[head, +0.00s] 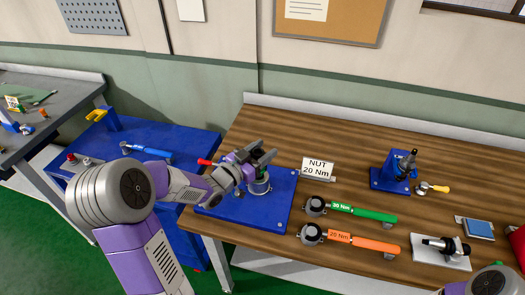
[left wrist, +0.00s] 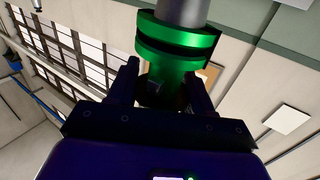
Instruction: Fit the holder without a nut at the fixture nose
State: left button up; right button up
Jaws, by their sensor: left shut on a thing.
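My left gripper (head: 266,158) is over the blue fixture plate (head: 275,212) at the left of the wooden bench. In the left wrist view its fingers (left wrist: 158,85) are shut on a part with green collars (left wrist: 178,48) and a grey cylindrical end. In the head view this part is mostly hidden by the gripper. A round metal piece of the fixture (head: 260,187) shows just below the gripper; I cannot tell whether the held part touches it. A black holder (head: 440,244) lies on a white block at the right. My right gripper is out of view.
A green wrench (head: 362,212) and an orange wrench (head: 363,243) lie mid-bench. A "NUT 20 Nm" sign (head: 318,168) stands behind them. A second blue fixture with a black upright part (head: 402,165) stands at the back right. A blue pad (head: 478,229) lies at the right.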

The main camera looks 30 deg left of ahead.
pick_arm(q)
jog(key=shift+f+b, duration=1.7)
jog(key=shift+f, duration=0.1)
jog(key=o, duration=1.5)
jog(key=shift+c, duration=0.2)
jog(key=v, duration=0.7)
jog(key=shift+s+p, duration=0.25)
jog(key=shift+p, duration=0.1)
